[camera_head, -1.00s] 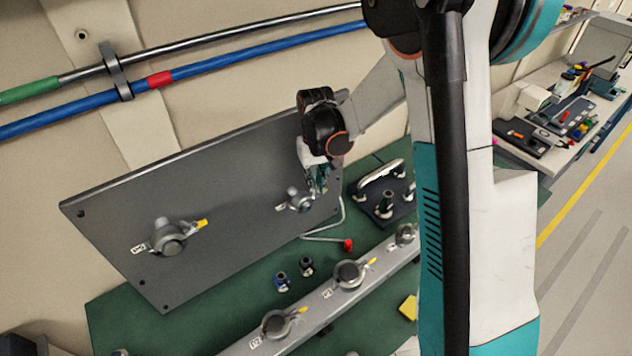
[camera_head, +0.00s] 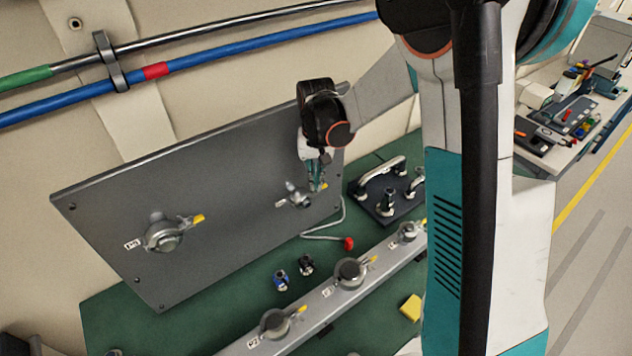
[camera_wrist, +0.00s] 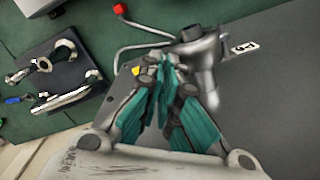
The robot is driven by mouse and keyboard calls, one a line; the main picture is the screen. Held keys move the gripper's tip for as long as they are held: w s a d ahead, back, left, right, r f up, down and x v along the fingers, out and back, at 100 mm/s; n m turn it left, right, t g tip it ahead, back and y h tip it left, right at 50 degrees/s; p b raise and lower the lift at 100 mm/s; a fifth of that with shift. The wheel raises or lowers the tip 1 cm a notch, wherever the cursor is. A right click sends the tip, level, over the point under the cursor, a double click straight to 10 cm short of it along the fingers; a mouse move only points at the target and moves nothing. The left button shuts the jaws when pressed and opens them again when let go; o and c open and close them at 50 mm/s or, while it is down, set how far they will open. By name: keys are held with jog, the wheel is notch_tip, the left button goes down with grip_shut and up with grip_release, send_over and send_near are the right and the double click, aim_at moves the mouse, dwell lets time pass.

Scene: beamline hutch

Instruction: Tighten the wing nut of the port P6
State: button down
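A round clamped port (camera_head: 298,197) sits on the right part of the dark upright panel (camera_head: 230,165). Its label is too small to read surely. In the wrist view, the grey port body (camera_wrist: 205,65) is right beside my fingers, with a white label (camera_wrist: 245,47) near it. A yellow wing tip (camera_wrist: 137,70) shows just left of my fingertips, and also at the port in the head view (camera_head: 322,187). My gripper (camera_head: 317,186) is at this port, fingers pointing down. In the wrist view its fingertips (camera_wrist: 162,62) are close together; whether they pinch the wing nut is hidden.
Another port with a yellow wing (camera_head: 163,236) is on the panel's left. A grey rail (camera_head: 315,303) with several ports runs in front. A bent rod with a red end (camera_head: 347,243) and a dark block with handles (camera_head: 385,192) lie close by on the green bench.

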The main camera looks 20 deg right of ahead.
jog(key=shift+m+b, duration=0.6)
jog(key=shift+m, duration=0.6)
jog(key=c, duration=2.1)
grip_release()
